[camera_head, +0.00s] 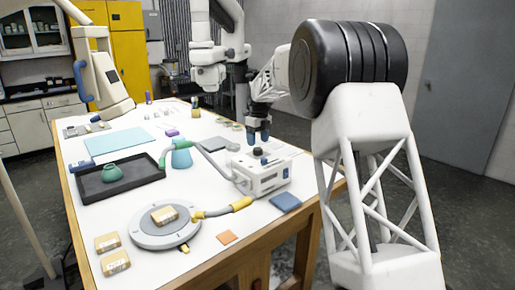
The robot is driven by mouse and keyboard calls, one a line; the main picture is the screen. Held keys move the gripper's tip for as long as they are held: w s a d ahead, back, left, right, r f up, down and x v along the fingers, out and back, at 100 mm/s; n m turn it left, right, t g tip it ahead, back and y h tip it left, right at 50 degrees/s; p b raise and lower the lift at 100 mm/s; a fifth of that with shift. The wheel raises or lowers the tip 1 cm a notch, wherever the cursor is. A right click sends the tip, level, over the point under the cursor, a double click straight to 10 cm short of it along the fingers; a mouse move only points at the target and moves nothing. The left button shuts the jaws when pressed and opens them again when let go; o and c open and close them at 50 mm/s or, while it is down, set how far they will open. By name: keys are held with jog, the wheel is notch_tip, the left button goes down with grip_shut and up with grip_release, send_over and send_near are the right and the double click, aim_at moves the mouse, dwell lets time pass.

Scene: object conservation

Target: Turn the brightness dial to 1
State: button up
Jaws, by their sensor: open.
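A white box-shaped device (262,176) stands on the table at its right side. A dark round knob (258,152) sits on its top; I cannot tell whether it is the brightness dial, and no markings are readable. A small blue part shows on the device's front side.
A round grey plate (142,235) with a tan block on it lies at the front, two tan blocks beside it. A black tray (96,190) holds a green pot. A yellow-and-grey handle (222,209) and a blue square (286,202) lie near the device.

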aim_at(257, 148)
jog(key=shift+s+a+f, duration=0.1)
jog(key=shift+f, duration=1.7)
jog(key=c, duration=0.9)
